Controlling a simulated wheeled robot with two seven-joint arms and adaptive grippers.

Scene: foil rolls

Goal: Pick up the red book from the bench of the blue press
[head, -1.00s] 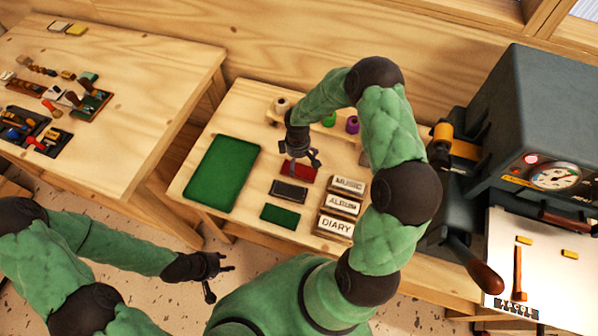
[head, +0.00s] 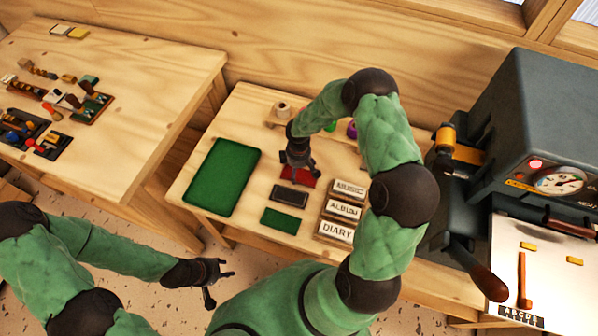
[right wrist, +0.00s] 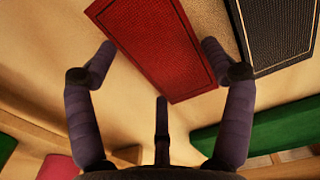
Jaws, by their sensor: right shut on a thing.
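The red book (head: 304,181) lies on the wooden bench (head: 262,130), partly hidden by my right gripper in the head view. My right gripper (head: 298,168) points down over it. In the right wrist view the red book (right wrist: 155,45) sits between the fingers of my right gripper (right wrist: 160,62), with a fingertip at each side; it is shut on the book. I cannot tell whether the book is clear of the bench. The press (head: 540,120) is dark grey-blue and stands at the right. My left gripper (head: 218,282) is open and empty, low in front of the bench.
A black book (head: 289,195) lies right beside the red one, with a small green book (head: 284,220) nearer me. Labelled blocks (head: 343,210) stand to the right, and a large green mat (head: 222,178) lies left. Spools (head: 283,108) stand behind. A second table (head: 140,100) holds tools.

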